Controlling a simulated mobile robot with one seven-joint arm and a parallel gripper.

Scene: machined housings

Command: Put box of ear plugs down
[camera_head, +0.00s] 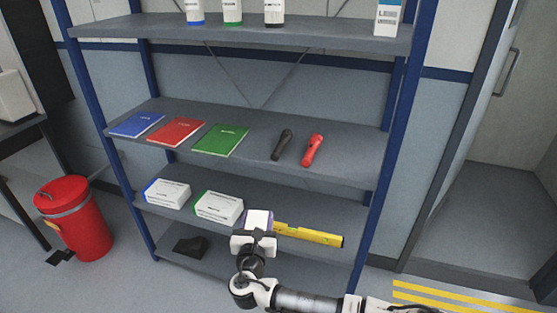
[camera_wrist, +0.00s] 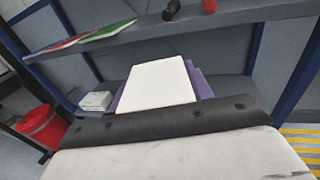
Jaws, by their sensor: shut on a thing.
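A white box with purple sides (camera_head: 258,219), taken as the box of ear plugs, is at the front of the third shelf down in the head view. My gripper (camera_head: 256,236) is shut on it from the front. In the wrist view the box's white top (camera_wrist: 158,84) shows just beyond the dark bar of my gripper (camera_wrist: 165,128), with purple (camera_wrist: 203,86) along its right side. My fingertips are hidden there. I cannot tell whether the box's underside touches the shelf (camera_head: 325,217).
On the same shelf, a white-and-blue box (camera_head: 167,193) and a white-and-green box (camera_head: 218,207) lie left of the held box. A yellow spirit level (camera_head: 308,235) lies close on its right. The shelf above (camera_head: 255,160) holds booklets and two flashlights. A blue post (camera_head: 378,215) stands at right.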

